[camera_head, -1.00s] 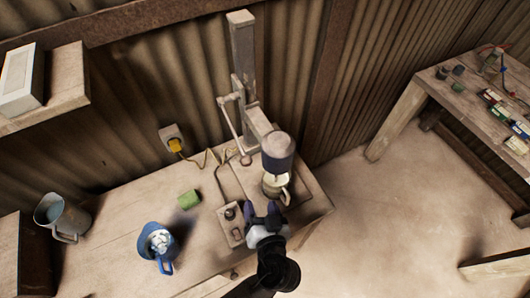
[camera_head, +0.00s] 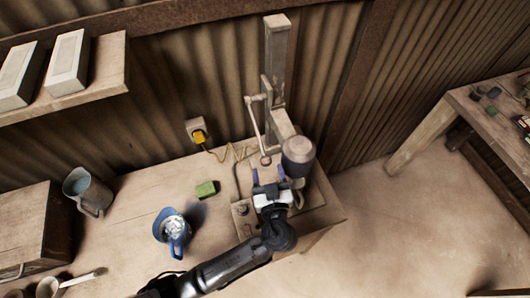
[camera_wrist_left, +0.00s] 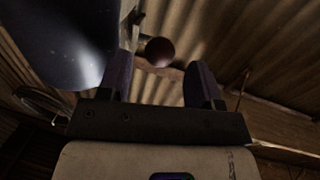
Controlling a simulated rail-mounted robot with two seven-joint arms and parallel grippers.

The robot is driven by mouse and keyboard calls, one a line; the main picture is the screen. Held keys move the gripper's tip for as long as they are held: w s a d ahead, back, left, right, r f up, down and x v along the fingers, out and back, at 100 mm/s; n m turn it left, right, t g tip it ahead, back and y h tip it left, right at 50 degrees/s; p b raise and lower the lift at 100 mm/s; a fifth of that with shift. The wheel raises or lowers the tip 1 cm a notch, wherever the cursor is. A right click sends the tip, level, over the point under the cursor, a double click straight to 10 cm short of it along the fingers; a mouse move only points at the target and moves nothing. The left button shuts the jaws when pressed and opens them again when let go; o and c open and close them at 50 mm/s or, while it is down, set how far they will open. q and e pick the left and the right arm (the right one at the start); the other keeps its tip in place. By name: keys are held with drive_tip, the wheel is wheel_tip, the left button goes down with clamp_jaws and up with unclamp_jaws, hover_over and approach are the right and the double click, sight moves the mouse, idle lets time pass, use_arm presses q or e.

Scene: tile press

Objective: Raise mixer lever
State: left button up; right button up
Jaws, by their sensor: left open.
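The mixer (camera_head: 277,62) stands on the bench against the wall, a grey post with a dark cylindrical head (camera_head: 298,156). Its lever (camera_head: 253,124) hangs down on the left side and ends in a dark reddish knob (camera_head: 265,160). My left gripper (camera_head: 268,173) is open just below the knob, its purple fingers pointing toward it. In the left wrist view the knob (camera_wrist_left: 160,51) appears between and beyond the open fingers (camera_wrist_left: 161,72); I cannot tell if they touch it. A mug under the head is mostly hidden by the gripper. My right gripper is out of view.
On the bench are a green block (camera_head: 206,189), a blue jug (camera_head: 173,229) with pale contents and a grey pitcher (camera_head: 88,190). A wooden box (camera_head: 30,225) stands at left. A yellow plug (camera_head: 199,137) sits in the wall socket.

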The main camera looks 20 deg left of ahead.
sight(266, 163)
use_arm(q)
drive_tip(key=shift+p+x, duration=0.5)
drive_tip(key=shift+x, duration=2.4)
drive_tip(key=shift+c, duration=0.4)
clamp_jaws()
